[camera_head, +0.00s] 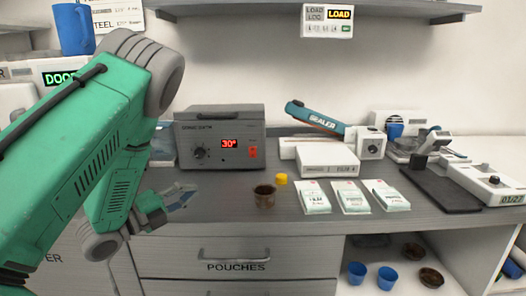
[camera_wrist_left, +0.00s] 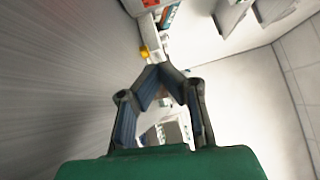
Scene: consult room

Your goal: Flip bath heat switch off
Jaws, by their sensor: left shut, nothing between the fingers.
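The bath is a grey box (camera_head: 220,137) on the counter, left of centre in the head view. Its front has a black knob (camera_head: 199,153), a red display reading 30° and a small red switch (camera_head: 253,153) at the right. The switch is too small to tell its position. My left gripper (camera_head: 188,196) is shut and empty, low in front of the bath's left part and apart from it. In the left wrist view its fingertips (camera_wrist_left: 161,69) meet. My right gripper is not in view.
A brown cup (camera_head: 264,196), a yellow cap (camera_head: 281,179) and three white pouches (camera_head: 351,197) lie right of the gripper. A blue sealer (camera_head: 315,118) stands behind them. A shelf (camera_head: 400,8) hangs above. The counter directly before the bath is mostly clear.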

